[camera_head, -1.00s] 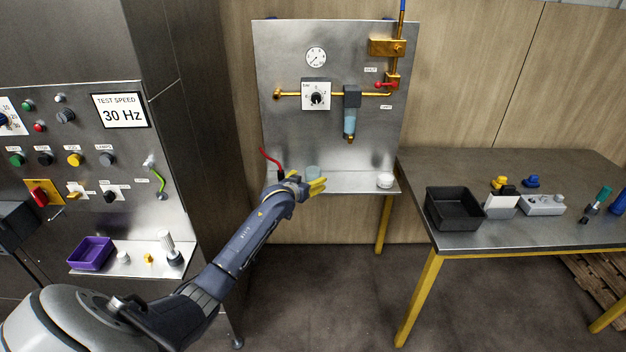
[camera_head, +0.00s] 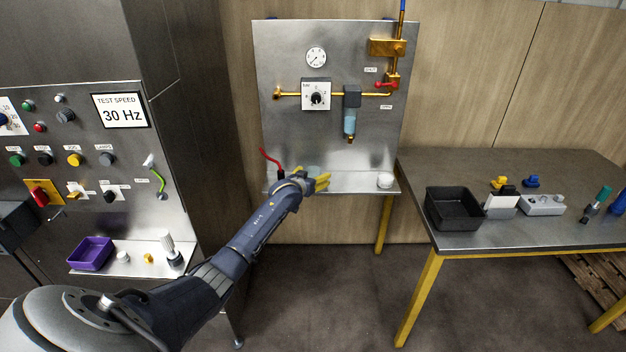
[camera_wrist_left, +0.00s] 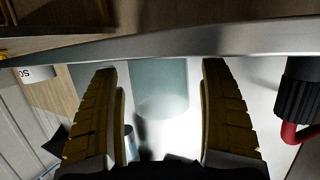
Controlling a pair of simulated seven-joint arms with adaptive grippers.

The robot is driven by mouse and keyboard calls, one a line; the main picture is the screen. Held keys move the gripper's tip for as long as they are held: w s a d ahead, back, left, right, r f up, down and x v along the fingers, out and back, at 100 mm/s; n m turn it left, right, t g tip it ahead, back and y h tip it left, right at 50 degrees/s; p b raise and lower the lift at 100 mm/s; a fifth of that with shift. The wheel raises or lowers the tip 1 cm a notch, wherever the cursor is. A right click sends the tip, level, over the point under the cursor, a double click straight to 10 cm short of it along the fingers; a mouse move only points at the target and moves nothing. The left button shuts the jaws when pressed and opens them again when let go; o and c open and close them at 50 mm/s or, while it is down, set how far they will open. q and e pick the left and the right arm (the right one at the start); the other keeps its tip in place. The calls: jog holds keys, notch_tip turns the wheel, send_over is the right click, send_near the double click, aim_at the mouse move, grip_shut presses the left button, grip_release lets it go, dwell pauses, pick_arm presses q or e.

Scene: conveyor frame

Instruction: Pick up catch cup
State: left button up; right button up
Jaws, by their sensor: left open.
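The catch cup is a pale, bluish see-through cup (camera_head: 313,169) on the small metal shelf of the upright panel. My left gripper (camera_head: 322,182) is in front of it and hides most of it in the head view. In the left wrist view the cup (camera_wrist_left: 158,85) lies between the two yellow fingers of my left gripper (camera_wrist_left: 160,105). The fingers are open, with a gap showing on each side of the cup. I cannot tell whether the cup touches the palm. My right gripper is in neither view.
A black-handled tool with a red cable (camera_head: 270,160) is left of the cup; its black body (camera_wrist_left: 298,88) is close in the wrist view. A white round item (camera_head: 385,181) sits at the shelf's right. A filter bowl (camera_head: 350,122) hangs above. A black bin (camera_head: 454,224) stands on the right table.

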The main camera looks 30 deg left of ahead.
pick_arm(q)
jog(key=c, duration=1.2)
jog(key=shift+r, duration=0.1)
